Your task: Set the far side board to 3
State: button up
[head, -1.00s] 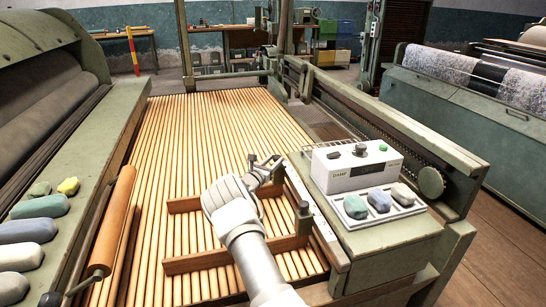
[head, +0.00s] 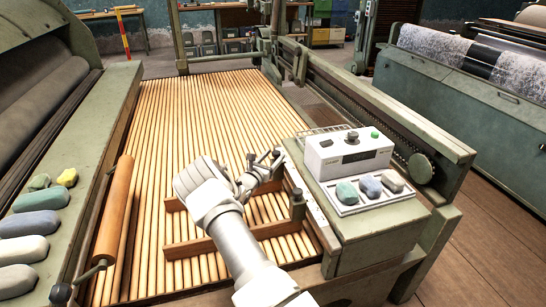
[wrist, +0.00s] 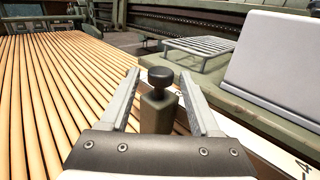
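Two wooden side boards lie across the slatted apron (head: 180,120). The far side board (head: 175,204) shows its left end in the head view; my arm hides much of the rest. The near side board (head: 190,248) ends at a dark clamp post (head: 298,205) on the right. My gripper (head: 262,168) is low over the far board's right end. In the wrist view my gripper (wrist: 160,95) is open, with a post with a black knob (wrist: 158,98) standing between or just beyond its fingers. I cannot tell whether they touch it. A white scale strip (wrist: 295,164) shows a 4 at lower right.
A white control box (head: 347,155) and a tray of coloured lumps (head: 370,188) stand on the green ledge to the right. A wire rack (wrist: 195,55) lies beyond the post. A wooden roller (head: 115,215) lines the left edge. The apron's far part is clear.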

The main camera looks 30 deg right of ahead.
jog(key=shift+o, duration=0.3)
jog(key=shift+s+a+r, duration=0.1)
jog(key=shift+s+a, duration=0.05)
jog(key=shift+a, duration=0.1)
jog(key=p+v, duration=0.4)
jog(key=v, duration=1.3)
jog(key=shift+d, duration=0.1)
